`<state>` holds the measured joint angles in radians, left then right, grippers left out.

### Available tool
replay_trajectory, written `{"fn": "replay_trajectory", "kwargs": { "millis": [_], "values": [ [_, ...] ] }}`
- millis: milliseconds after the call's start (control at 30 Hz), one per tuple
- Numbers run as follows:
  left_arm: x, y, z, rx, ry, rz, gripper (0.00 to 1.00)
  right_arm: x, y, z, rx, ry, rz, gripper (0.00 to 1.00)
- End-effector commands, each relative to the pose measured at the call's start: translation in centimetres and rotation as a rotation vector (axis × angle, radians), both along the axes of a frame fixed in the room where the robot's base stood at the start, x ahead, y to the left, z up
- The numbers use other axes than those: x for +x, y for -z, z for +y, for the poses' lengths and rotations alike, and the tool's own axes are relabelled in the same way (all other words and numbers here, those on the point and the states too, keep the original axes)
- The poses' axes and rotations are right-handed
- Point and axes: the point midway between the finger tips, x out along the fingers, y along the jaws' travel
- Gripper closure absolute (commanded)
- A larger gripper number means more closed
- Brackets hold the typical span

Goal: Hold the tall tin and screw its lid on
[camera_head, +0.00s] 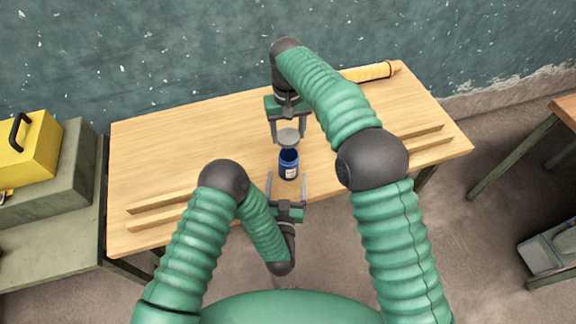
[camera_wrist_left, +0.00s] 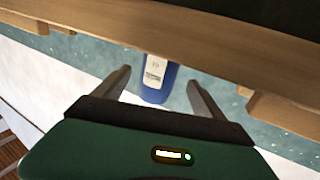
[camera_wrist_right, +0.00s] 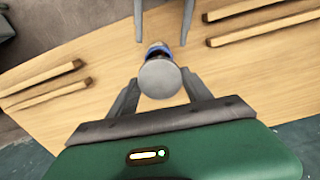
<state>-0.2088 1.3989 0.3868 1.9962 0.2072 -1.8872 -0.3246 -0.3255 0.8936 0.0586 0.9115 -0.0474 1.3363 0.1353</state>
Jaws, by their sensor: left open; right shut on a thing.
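The tall tin (camera_head: 288,170) is blue with a white label and stands upright on the wooden table. It also shows in the left wrist view (camera_wrist_left: 158,88), between the fingers. My left gripper (camera_head: 287,178) is open around the tin, with a finger on either side and gaps visible. The round grey lid (camera_head: 288,137) is in my right gripper (camera_head: 288,138), which is shut on it just above the tin. In the right wrist view the lid (camera_wrist_right: 160,79) hides most of the tin below it. Whether lid and tin touch is unclear.
The wooden table (camera_head: 200,135) has pairs of wooden strips at its left (camera_head: 165,203) and right (camera_head: 430,137). A yellow roll (camera_head: 368,73) lies at the back. A yellow box (camera_head: 28,148) stands on a cabinet at far left.

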Motion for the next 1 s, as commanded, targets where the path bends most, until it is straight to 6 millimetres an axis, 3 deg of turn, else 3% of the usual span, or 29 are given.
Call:
{"fn": "replay_trajectory", "kwargs": {
  "millis": [300, 700, 1000],
  "values": [
    [5.4, 0.0, -0.3, 0.000, -0.001, -0.001, 0.19, 0.0, 0.0, 0.0, 0.000, 0.000, -0.001, 0.80],
    [6.3, 0.0, -0.4, 0.000, 0.001, 0.001, 0.19, 0.0, -0.1, 0.0, 0.000, 0.000, -0.001, 0.80],
    [6.3, 0.0, -0.4, 0.000, 0.001, 0.001, 0.57, 0.0, 0.0, 0.0, 0.000, 0.000, -0.001, 0.80]
  ]
}}
